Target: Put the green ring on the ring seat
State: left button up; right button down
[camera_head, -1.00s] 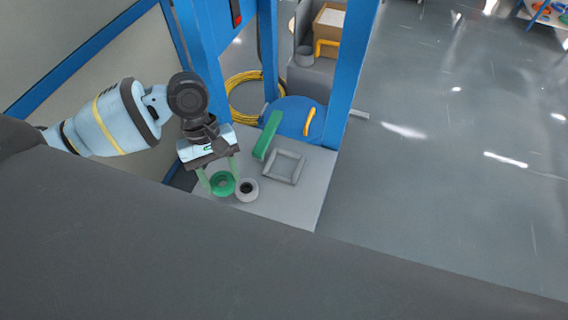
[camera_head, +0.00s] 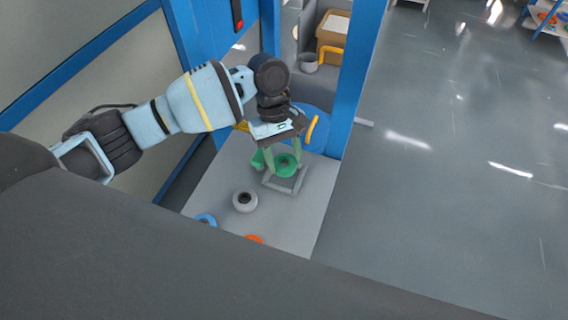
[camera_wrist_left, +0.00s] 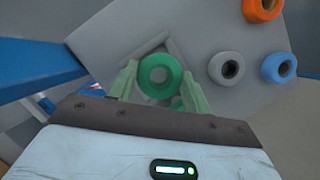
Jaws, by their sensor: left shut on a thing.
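The green ring (camera_head: 286,171) is held between the fingertips of my left gripper (camera_head: 284,163), which is shut on it. In the left wrist view the ring (camera_wrist_left: 160,60) shows between the two pale green fingers, its round hole facing the camera. A grey square frame (camera_head: 280,188), seemingly the ring seat, lies on the grey table. The gripper and ring are over this frame in the head view, overlapping its far part. I cannot tell the height of the ring above it. My right gripper is not in view.
A grey ring (camera_head: 245,209), a blue ring (camera_head: 206,220) and an orange ring (camera_head: 254,239) stand on the grey table (camera_head: 218,188). Blue posts (camera_head: 357,75) rise behind the table.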

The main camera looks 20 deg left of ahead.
aim_at(282, 157)
pick_arm(q)
jog(key=shift+f, duration=0.1)
jog(key=shift+f, duration=1.65)
jog(key=shift+f, duration=0.1)
jog(key=o, duration=0.7)
jog(key=v, duration=1.2)
